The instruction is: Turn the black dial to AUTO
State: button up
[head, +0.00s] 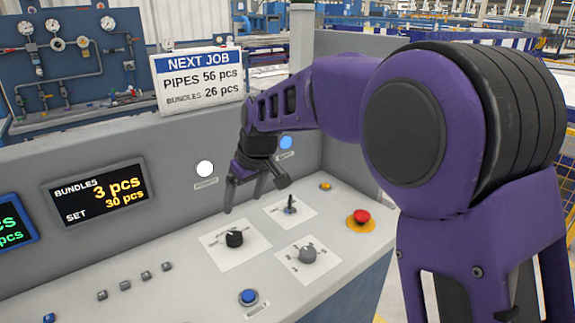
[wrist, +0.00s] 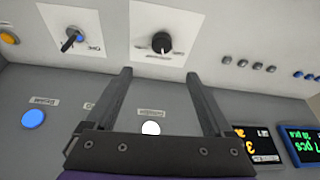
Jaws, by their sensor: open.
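The black dial (head: 235,239) sits on a white square plate on the sloped console. In the wrist view the dial (wrist: 161,43) is straight ahead, beyond the fingertips. A pale pointer mark shows on it, but the labels around it are too small to read, so its setting cannot be told. My gripper (head: 256,196) is above the console, behind the dial and slightly to its right. In the wrist view my gripper (wrist: 159,75) has its two fingers wide apart, with nothing between them and apart from the dial.
A grey dial (head: 308,254) and a small blue-tipped selector (head: 290,206) are close to the black dial. A red emergency button (head: 361,217) on yellow stands at right, a blue button (head: 248,297) in front. The upright panel with a white light (head: 205,168) rises behind my gripper.

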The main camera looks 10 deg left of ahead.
aim_at(234, 236)
jog(key=x, duration=1.5)
jog(key=shift+s, duration=0.2)
jog(key=c, duration=1.4)
